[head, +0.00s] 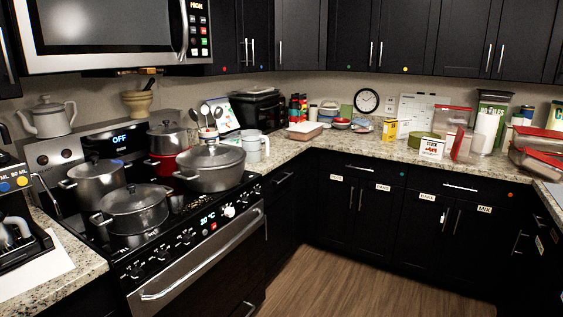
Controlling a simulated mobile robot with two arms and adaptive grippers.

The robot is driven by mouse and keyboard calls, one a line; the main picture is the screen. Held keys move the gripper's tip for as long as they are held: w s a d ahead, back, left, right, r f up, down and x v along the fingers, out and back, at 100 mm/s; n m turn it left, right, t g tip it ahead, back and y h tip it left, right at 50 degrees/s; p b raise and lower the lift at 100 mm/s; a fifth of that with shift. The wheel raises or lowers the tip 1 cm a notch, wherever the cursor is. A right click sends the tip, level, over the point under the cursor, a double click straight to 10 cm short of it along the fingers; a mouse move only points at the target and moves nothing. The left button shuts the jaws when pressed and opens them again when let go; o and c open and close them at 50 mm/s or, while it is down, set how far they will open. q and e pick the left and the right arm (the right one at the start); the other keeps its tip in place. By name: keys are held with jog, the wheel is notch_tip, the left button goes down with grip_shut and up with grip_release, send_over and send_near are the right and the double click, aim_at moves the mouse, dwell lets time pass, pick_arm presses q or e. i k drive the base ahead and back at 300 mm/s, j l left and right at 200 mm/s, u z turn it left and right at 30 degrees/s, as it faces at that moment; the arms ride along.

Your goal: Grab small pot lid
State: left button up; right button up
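Several lidded metal pots stand on the black stove at the left. The front-left pot (140,219) has a metal lid (128,199) on it. The back-left pot (99,188) also has a lid (93,169). A wide pot (222,178) with a lid (205,157) is at the front right of the stove. I cannot tell which lid is the small pot lid. Neither of my grippers shows in the head view.
A microwave (110,50) hangs over the stove. The wooden floor (330,285) is clear.

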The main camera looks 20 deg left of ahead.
aim_at(211, 156)
jog(key=i+u, duration=0.25)
jog(key=i, duration=0.7)
jog(key=i+u, duration=0.25)
jog(key=i, duration=0.75)
